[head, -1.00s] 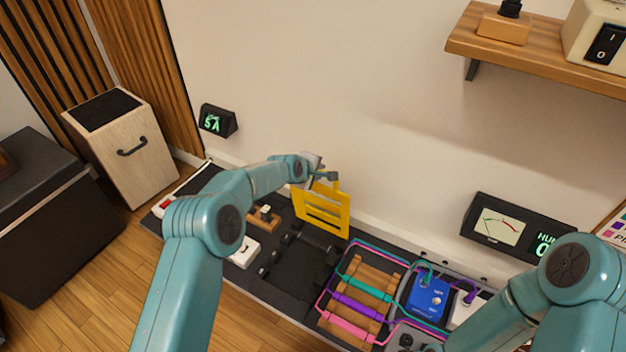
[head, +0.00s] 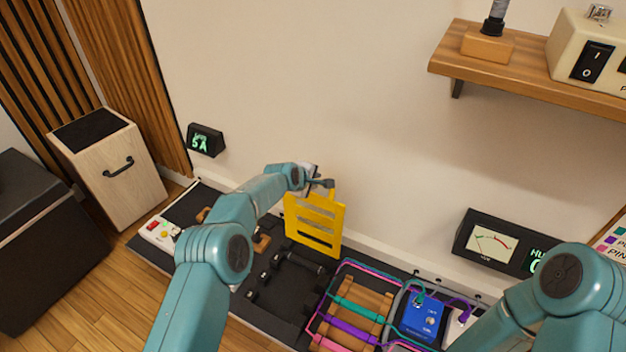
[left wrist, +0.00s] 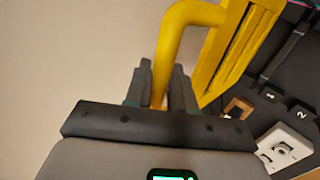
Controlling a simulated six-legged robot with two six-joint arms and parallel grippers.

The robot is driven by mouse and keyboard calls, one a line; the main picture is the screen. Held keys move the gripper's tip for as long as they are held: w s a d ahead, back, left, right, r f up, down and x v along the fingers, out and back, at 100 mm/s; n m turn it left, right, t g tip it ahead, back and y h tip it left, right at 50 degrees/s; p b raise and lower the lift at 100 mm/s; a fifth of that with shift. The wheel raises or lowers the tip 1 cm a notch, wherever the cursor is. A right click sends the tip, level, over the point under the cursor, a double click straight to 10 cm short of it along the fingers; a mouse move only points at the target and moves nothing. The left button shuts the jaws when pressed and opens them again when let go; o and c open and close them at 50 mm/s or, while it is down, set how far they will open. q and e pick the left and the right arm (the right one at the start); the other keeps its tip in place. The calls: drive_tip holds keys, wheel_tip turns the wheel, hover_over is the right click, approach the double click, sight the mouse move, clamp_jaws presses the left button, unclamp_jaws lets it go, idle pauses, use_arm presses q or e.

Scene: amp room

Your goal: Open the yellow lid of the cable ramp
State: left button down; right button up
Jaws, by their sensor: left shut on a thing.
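The yellow lid (head: 314,226) stands raised, close to upright, at the back of the black cable ramp (head: 278,287) in the head view. Its slotted face and a thick yellow handle (left wrist: 185,30) show in the left wrist view. My left gripper (head: 322,184) is at the lid's top edge. In the left wrist view its fingers (left wrist: 160,95) are shut on the yellow handle. The ramp's black channels lie uncovered in front of the lid. My right arm (head: 560,290) comes in at the lower right; its gripper is out of the picture.
A wooden cable rack (head: 352,314) with coloured cables and a blue pedal (head: 422,316) stand right of the ramp. A white wall rises close behind the lid. A meter box (head: 497,243) stands at the right, below a wooden shelf (head: 520,75).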

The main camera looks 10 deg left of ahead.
use_arm(q)
drive_tip(key=c, duration=1.1)
unclamp_jaws()
drive_tip(key=shift+s+a+r+p, duration=0.15)
drive_tip(key=shift+s+r+p, duration=0.2)
drive_tip(key=shift+r, duration=0.2)
drive_tip(key=p+v, duration=0.5)
drive_tip(key=v, duration=1)
drive_tip(key=shift+p, duration=0.4)
drive_tip(key=shift+s+a+f, duration=0.1)
drive_tip(key=shift+a, duration=0.05)
